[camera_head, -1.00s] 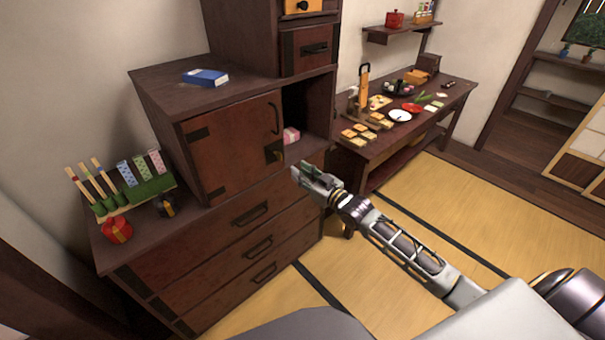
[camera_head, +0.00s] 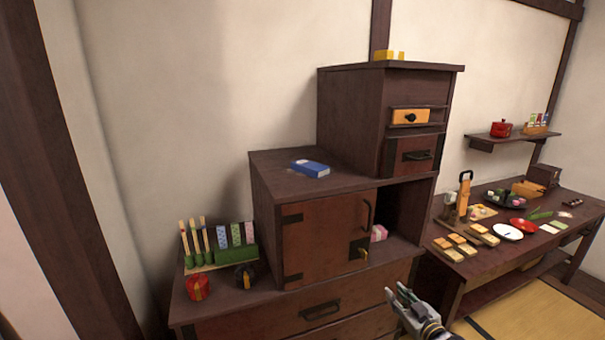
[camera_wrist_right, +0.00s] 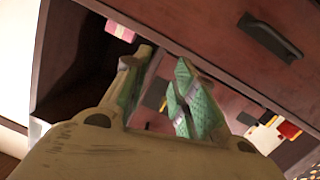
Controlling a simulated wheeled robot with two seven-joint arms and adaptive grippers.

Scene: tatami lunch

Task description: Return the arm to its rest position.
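My right gripper (camera_head: 396,290) is at the bottom of the head view, in front of the dark wooden cabinet (camera_head: 275,207), below its open compartment. In the right wrist view its two green-padded fingers (camera_wrist_right: 162,60) stand apart with nothing between them, so it is open and empty. Most of the right arm is outside the head view. My left gripper is not in view.
The cabinet's door (camera_head: 325,240) is shut; a pink-and-white box (camera_head: 378,233) sits in the open compartment beside it. A blue box (camera_head: 311,168) lies on top. A low table (camera_head: 455,270) with food stands at right. Tatami floor (camera_head: 530,310) is clear.

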